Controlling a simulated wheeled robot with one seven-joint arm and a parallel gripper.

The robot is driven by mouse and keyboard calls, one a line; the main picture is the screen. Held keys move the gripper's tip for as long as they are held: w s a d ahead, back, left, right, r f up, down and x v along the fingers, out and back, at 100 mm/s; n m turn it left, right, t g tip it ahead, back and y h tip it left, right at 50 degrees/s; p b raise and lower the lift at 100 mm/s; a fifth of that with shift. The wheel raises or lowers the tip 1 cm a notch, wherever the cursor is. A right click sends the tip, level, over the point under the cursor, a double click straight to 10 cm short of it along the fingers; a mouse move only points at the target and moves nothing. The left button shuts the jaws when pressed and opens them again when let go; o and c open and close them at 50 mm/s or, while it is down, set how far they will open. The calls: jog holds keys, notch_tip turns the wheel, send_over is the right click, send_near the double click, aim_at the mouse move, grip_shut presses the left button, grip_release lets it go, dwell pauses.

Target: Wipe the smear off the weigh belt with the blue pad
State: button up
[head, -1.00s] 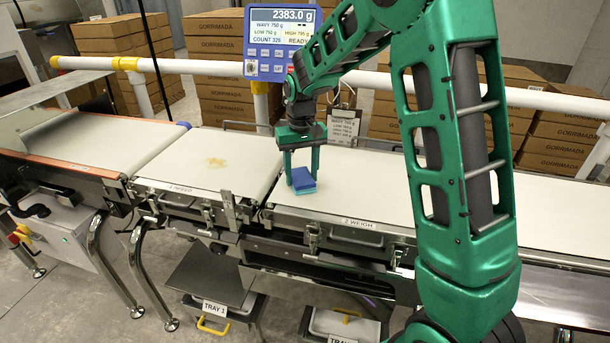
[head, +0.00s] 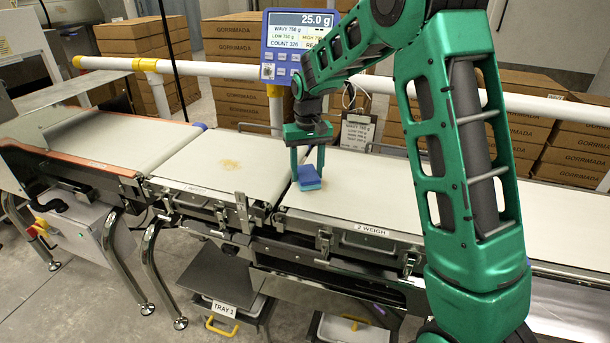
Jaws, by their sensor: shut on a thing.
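The blue pad (head: 311,183), dark blue on top with a lighter blue-green underside, is between the fingers of my gripper (head: 307,170), which is shut on it and points down. The pad is at the left end of the weigh belt (head: 375,205), labelled "2 WEIGH". I cannot tell whether it touches the belt.
A blue scale display (head: 305,22) reads 25.0 g above a white rail (head: 215,72) behind the belts. A narrow gap separates the two belts. Stacked boxes (head: 145,70) stand behind.

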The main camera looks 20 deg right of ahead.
jog(key=shift+s+d+f, duration=0.1)
jog(key=shift+s+d, duration=0.6)
jog(key=shift+d, duration=0.3)
jog(key=shift+s+d+r, duration=0.1)
jog(key=shift+s+d, duration=0.65)
jog(key=shift+d, duration=0.3)
jog(key=shift+s+d+f, duration=0.1)
jog(key=shift+s+d, duration=0.6)
jog(key=shift+d, duration=0.3)
jog(key=shift+w+a, duration=0.75)
jog(key=shift+a, duration=0.25)
jog(key=shift+w+a, duration=0.7)
jog(key=shift+a, duration=0.35)
jog(key=shift+w+a, duration=0.75)
jog(key=shift+a, duration=0.25)
jog(key=shift+r, duration=0.2)
jog(key=shift+r, duration=2.9)
jog(key=shift+r, duration=0.1)
notch_tip(320, 180, up, 3)
jog(key=shift+f, duration=0.1)
jog(key=shift+d+f, duration=0.1)
